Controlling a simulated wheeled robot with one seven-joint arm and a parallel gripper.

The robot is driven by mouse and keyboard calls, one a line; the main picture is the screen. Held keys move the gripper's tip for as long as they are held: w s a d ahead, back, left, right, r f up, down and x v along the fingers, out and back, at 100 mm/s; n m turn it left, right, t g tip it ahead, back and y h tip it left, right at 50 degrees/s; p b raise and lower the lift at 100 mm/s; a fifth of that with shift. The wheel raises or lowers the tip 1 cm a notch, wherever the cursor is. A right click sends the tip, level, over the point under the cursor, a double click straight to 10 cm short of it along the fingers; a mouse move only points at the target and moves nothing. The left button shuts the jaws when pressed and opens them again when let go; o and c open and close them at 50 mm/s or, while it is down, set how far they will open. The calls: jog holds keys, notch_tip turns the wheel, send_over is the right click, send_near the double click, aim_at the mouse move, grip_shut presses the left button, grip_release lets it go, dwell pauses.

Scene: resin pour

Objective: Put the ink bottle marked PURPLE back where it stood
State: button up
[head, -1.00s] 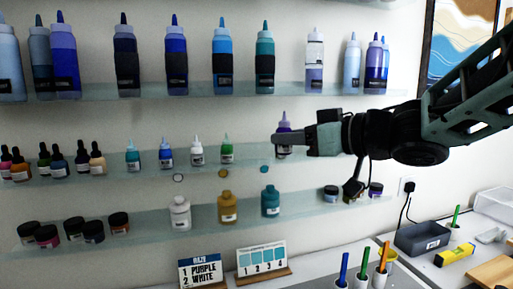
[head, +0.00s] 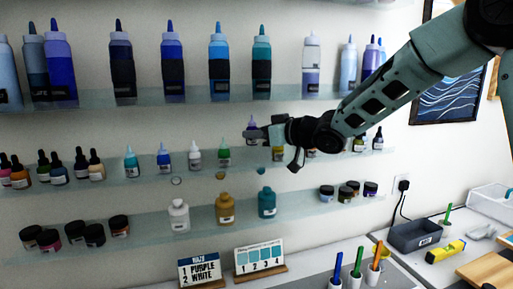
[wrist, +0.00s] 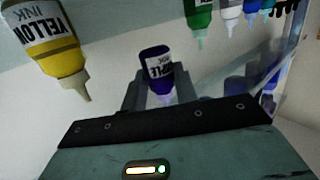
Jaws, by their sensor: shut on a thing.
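The purple ink bottle (head: 252,122) is held in my gripper (head: 250,134), just right of the green-capped bottle (head: 224,154) at the middle shelf (head: 105,173). In the head view its pale purple nozzle shows above the fingers and the fingers cover most of its body. In the wrist view the bottle (wrist: 156,60) sits between both fingers, its label upside down and only partly readable. I cannot tell whether its base touches the shelf.
White (head: 195,157), blue (head: 164,160) and teal (head: 131,163) bottles stand left of the green one. A yellow ink bottle (wrist: 45,40) is close by in the wrist view. Capped bottles (head: 179,216) and jars (head: 371,189) stand on the shelf below.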

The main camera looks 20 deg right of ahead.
notch_tip(320, 180, down, 5)
jog(key=shift+r+p, duration=0.15)
jog(key=shift+p, duration=0.45)
jog(key=shift+w, duration=0.15)
jog(key=shift+f, duration=0.3)
jog(key=shift+f, duration=0.2)
jog(key=o, duration=0.9)
jog(key=shift+o, duration=0.2)
jog(key=shift+r, duration=0.1)
